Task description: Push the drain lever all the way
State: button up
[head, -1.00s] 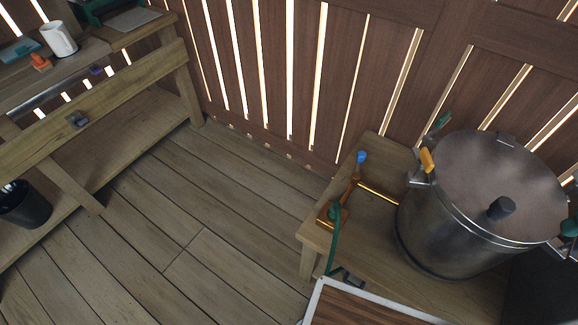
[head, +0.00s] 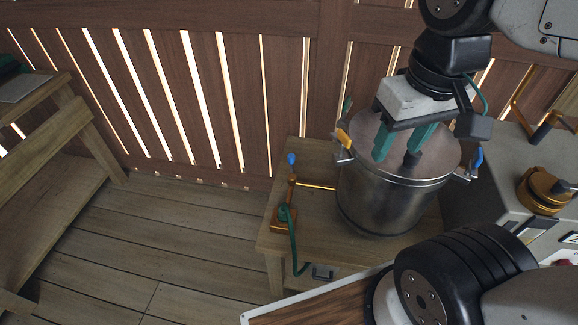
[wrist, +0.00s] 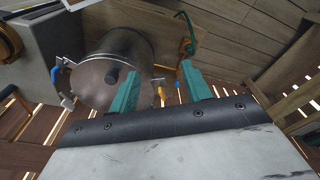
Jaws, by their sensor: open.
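A copper fitting (head: 284,222) stands on the low wooden bench, left of the metal pot (head: 385,205). An upright lever (head: 292,172) with a blue tip rises from it, and a thin bright pipe runs from it toward the pot. I take this for the drain lever; no label shows. A green hose (head: 292,245) hangs from the fitting. My gripper (head: 398,152) is open and empty, its green fingers pointing down in front of the pot's lid in the head view, right of the lever and apart from it. In the wrist view my gripper (wrist: 160,76) has nothing between its fingers.
The pot has yellow (head: 344,138) and blue (head: 479,157) clamp handles and a black lid knob (head: 411,160). A grey machine with copper parts (head: 543,190) stands at right. A wood-topped board (head: 320,305) lies in front. The floor at left is clear.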

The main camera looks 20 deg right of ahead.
aim_at(291, 178)
jog(key=u, duration=0.5)
jog(key=k, duration=0.55)
jog(key=u, duration=0.85)
jog(key=i, duration=0.95)
jog(key=z, duration=0.7)
